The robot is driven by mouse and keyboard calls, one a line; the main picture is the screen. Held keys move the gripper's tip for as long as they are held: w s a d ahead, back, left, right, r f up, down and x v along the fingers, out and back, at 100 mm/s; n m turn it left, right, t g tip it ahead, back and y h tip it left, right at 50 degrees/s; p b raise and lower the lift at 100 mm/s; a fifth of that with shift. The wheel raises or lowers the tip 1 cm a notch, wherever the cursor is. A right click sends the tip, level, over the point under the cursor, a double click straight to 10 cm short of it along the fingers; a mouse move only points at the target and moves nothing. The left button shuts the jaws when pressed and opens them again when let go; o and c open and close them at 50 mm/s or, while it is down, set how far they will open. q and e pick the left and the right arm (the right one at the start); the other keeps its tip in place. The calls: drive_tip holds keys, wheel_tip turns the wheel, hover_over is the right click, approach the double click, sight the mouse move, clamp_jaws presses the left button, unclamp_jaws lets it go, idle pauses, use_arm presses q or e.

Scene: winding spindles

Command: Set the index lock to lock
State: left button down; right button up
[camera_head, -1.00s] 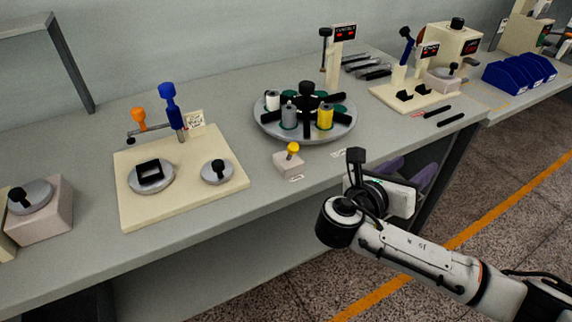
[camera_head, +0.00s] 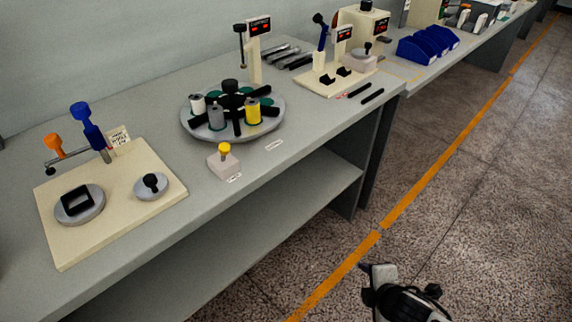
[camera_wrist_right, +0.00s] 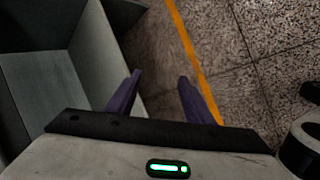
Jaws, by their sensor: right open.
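A small pale block with a yellow knob (camera_head: 224,151) stands near the front edge of the bench, in front of the round turntable (camera_head: 279,124). It looks like the index lock, but its label is too small to read. The turntable carries grey, white and yellow spools around a black spoked hub. My right gripper (camera_wrist_right: 160,78) is open and empty in the wrist view, its purple fingers apart over the floor beside the bench. In the head view my right arm shows only at the bottom, well away from the block. My left gripper is out of view.
A cream board (camera_head: 119,222) with round grey holders and a blue-handled lever (camera_head: 91,130) is at the left. Another cream fixture (camera_head: 323,88), black rods and blue bins (camera_head: 413,49) lie further right. The bench has an open lower shelf (camera_head: 290,203). The aisle floor is clear.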

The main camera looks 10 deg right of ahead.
drive_tip(key=s+a+f+m+y, duration=0.1)
drive_tip(key=s+a+m+y, duration=0.15)
drive_tip(key=s+m, duration=0.75)
drive_tip(key=w+a+m+t+y, duration=0.1)
drive_tip(key=a+m, duration=0.3)
drive_tip(key=a, duration=0.5)
drive_tip(key=shift+r+t, duration=0.3)
drive_tip(key=shift+r, duration=0.1)
